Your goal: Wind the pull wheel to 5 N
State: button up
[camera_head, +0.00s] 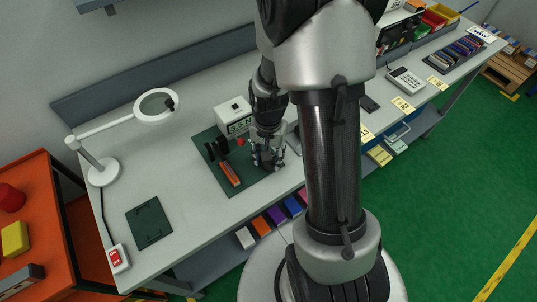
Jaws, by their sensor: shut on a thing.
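My gripper (267,162) points down over the right part of a dark green mat (262,187) on the grey bench. Its fingers are shut low at the mat, where the pull wheel is; the fingers and my arm hide the wheel. A white box with a display (234,116) stands at the mat's back edge, just left of my wrist. Its green digits end in N, but the number is too small to read surely. An orange tool (229,174) with dark parts lies on the mat to the left of my gripper. A small red piece (241,142) shows between box and gripper.
A ring lamp (158,104) stands on the left of the bench. A dark green plate (149,222) and a red switch box (117,259) lie at the front left. My arm blocks the bench's middle right. Bare bench lies between lamp and mat.

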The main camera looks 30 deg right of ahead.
jog(key=m, duration=0.3)
jog(key=shift+m, duration=0.3)
jog(key=shift+m+p, duration=0.4)
jog(key=shift+m, duration=1.4)
jog(key=o, duration=1.1)
jog(key=shift+c, duration=0.2)
notch_tip(320, 180, up, 12)
